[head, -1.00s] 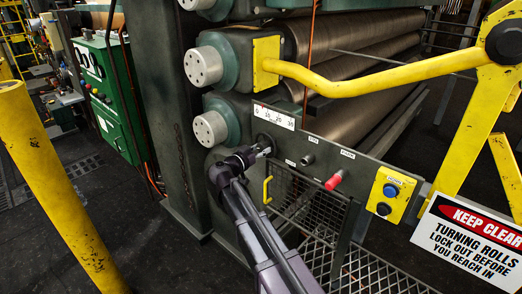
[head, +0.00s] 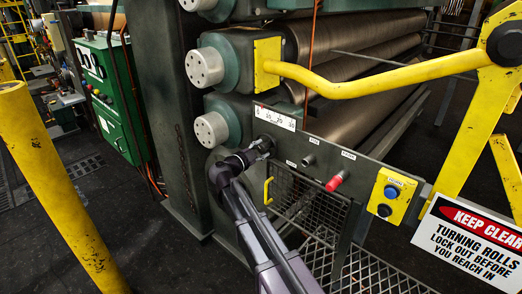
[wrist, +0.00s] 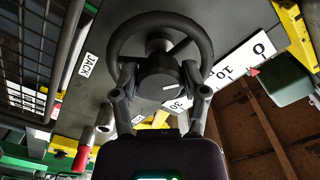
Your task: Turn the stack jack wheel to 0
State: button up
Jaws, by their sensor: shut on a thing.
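The stack jack wheel (wrist: 205,45) is a dark spoked handwheel with a thick round hub carrying a short white mark, seen in the wrist view. My gripper (wrist: 158,82) has one finger on each side of the hub and is shut on the wheel. In the head view my gripper (head: 263,146) hides most of the wheel at the panel's left end. The white scale (head: 274,117) above it reads 0 to 30. In the wrist view a red pointer (wrist: 254,71) stands at the scale (wrist: 243,58) between 0 and 10. A JACK label (wrist: 87,70) is beside the wheel.
Right of the wheel are a black knob (head: 308,160), a red-tipped lever (head: 334,184) and a yellow button box (head: 391,194). A yellow handle (head: 267,190) and mesh guard (head: 310,210) lie below. Steel rolls (head: 370,35) and a yellow bar (head: 370,75) are above.

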jog(key=m, duration=0.5)
jog(key=shift+w+r, duration=0.25)
dwell(0.4)
jog(key=o, duration=1)
jog(key=shift+d, duration=0.1)
jog(key=shift+o, duration=0.7)
jog(key=shift+d+f, duration=0.1)
jog(key=shift+f, duration=0.05)
jog(key=shift+s, duration=0.15)
jog(key=v, duration=1.2)
